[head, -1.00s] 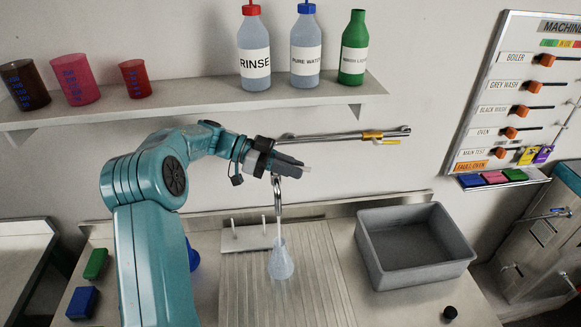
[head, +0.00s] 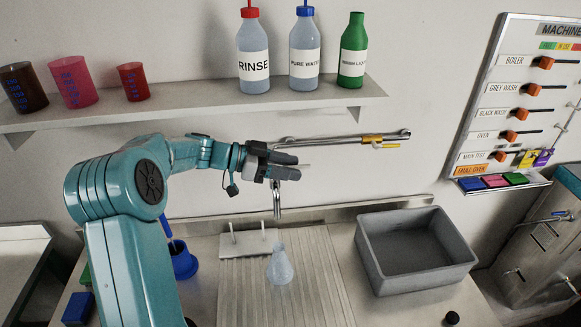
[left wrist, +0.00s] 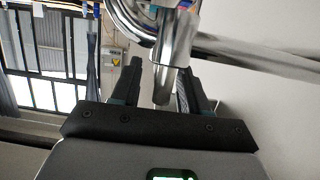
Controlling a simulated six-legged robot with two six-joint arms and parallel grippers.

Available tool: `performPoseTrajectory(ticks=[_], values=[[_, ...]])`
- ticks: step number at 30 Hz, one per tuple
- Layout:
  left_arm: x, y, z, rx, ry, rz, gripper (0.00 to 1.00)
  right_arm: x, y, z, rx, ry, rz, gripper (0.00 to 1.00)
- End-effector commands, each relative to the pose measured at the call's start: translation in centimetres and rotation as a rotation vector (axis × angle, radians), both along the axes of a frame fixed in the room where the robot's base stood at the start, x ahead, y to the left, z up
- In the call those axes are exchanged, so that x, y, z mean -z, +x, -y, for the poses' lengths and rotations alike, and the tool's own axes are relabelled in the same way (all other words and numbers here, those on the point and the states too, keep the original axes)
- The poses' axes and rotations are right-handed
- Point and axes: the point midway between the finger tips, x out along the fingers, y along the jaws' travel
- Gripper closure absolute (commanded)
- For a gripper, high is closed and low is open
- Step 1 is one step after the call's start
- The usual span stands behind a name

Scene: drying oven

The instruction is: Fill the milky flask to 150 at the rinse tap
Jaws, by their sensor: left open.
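The milky flask (head: 280,266) stands upright on the ribbed drainboard (head: 315,270), below the curved metal spout of the rinse tap (head: 277,205). Its liquid level and marks are too small to read. No stream shows between spout and flask now. My left gripper (head: 297,166) is open and empty, beside the top of the spout and above the flask. In the left wrist view a shiny curved pipe (left wrist: 163,85) shows between the open fingers; whether they touch it I cannot tell. My right gripper is not in view.
A grey basin (head: 415,278) stands right of the drainboard. A wall pipe with a yellow lever (head: 388,146) runs behind the gripper. A small rack with pegs (head: 248,243) is left of the spout. A shelf (head: 200,108) above holds cups and bottles.

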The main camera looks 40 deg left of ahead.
Motion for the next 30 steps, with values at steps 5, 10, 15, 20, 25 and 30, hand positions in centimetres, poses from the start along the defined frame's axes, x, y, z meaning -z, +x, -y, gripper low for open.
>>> performPoseTrajectory(ticks=[5, 10, 15, 20, 25, 30], values=[[-0.8, -2.6, -2.4, -0.006, 0.006, 0.001, 0.56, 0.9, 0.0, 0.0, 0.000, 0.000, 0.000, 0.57], [-2.0, -5.5, -4.8, -0.005, 0.005, 0.000, 0.56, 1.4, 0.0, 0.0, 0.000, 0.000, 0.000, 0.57], [-3.0, -7.4, -6.4, -0.003, 0.003, 0.001, 0.56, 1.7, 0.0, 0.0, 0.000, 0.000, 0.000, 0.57], [-3.4, -8.2, -6.9, -0.001, 0.003, 0.001, 0.56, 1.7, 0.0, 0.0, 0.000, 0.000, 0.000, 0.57], [-3.4, -8.2, -6.9, -0.001, 0.003, 0.001, 0.56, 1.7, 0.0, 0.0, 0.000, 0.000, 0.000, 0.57], [-3.4, -8.3, -6.9, -0.001, 0.003, 0.001, 0.56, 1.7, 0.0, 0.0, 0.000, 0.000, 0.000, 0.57]])
